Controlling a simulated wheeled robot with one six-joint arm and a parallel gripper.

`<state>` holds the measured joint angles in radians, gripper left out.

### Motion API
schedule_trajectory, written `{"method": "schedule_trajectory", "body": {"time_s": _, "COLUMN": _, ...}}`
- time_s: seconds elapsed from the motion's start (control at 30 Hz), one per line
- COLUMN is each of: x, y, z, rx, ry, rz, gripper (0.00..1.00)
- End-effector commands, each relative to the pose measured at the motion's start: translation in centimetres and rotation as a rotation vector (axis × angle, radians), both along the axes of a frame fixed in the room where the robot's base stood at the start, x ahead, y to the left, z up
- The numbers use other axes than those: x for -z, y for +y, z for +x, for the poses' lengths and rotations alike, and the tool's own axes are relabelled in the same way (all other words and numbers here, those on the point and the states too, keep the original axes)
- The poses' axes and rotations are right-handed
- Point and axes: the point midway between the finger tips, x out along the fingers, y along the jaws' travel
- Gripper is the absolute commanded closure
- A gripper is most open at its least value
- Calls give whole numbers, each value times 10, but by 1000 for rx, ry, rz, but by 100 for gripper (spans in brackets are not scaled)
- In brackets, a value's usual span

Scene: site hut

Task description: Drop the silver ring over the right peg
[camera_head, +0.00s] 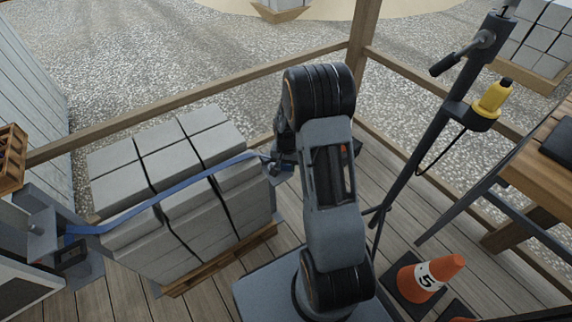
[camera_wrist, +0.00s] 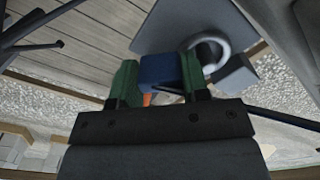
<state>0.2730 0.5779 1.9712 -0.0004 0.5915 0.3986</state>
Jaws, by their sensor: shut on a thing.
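My gripper (camera_wrist: 159,78) has green finger pads shut on the blue strap end (camera_wrist: 159,68) in the wrist view. The silver ring (camera_wrist: 222,43) shows just right of the strap end, beside a dark grey block-like part (camera_wrist: 237,78), probably the right peg's mount. I cannot tell whether the ring is around the peg. In the head view the blue strap (camera_head: 160,198) runs from a grey bracket (camera_head: 42,243) at the left, over the blocks, to my gripper (camera_head: 268,160). My arm and gripper hide the ring and peg there.
A pallet (camera_head: 222,262) carries stacked grey blocks (camera_head: 165,165) left of my arm. A dark stand (camera_head: 420,150) with a yellow device (camera_head: 493,98), a traffic cone (camera_head: 430,276) and a wooden table (camera_head: 545,150) stand to the right. Wooden rails (camera_head: 200,102) close off the back.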

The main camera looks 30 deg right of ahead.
Motion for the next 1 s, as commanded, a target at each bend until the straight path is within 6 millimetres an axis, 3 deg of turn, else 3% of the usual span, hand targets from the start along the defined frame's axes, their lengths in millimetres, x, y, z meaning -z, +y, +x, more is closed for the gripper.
{"method": "schedule_trajectory", "body": {"time_s": 0.03, "x": 0, "y": 0, "z": 0, "rx": 0, "ry": 0, "rz": 0, "gripper": 82}}
{"method": "schedule_trajectory", "body": {"time_s": 0.07, "x": 0, "y": 0, "z": 0, "rx": 0, "ry": 0, "rz": 0, "gripper": 55}}
{"method": "schedule_trajectory", "body": {"time_s": 0.33, "x": 0, "y": 0, "z": 0, "rx": 0, "ry": 0, "rz": 0, "gripper": 29}}
{"method": "schedule_trajectory", "body": {"time_s": 0.87, "x": 0, "y": 3, "z": 2, "rx": -5, "ry": -3, "rz": 1, "gripper": 28}}
{"method": "schedule_trajectory", "body": {"time_s": 1.0, "x": -10, "y": 3, "z": 2, "rx": -5, "ry": -6, "rz": 1, "gripper": 28}}
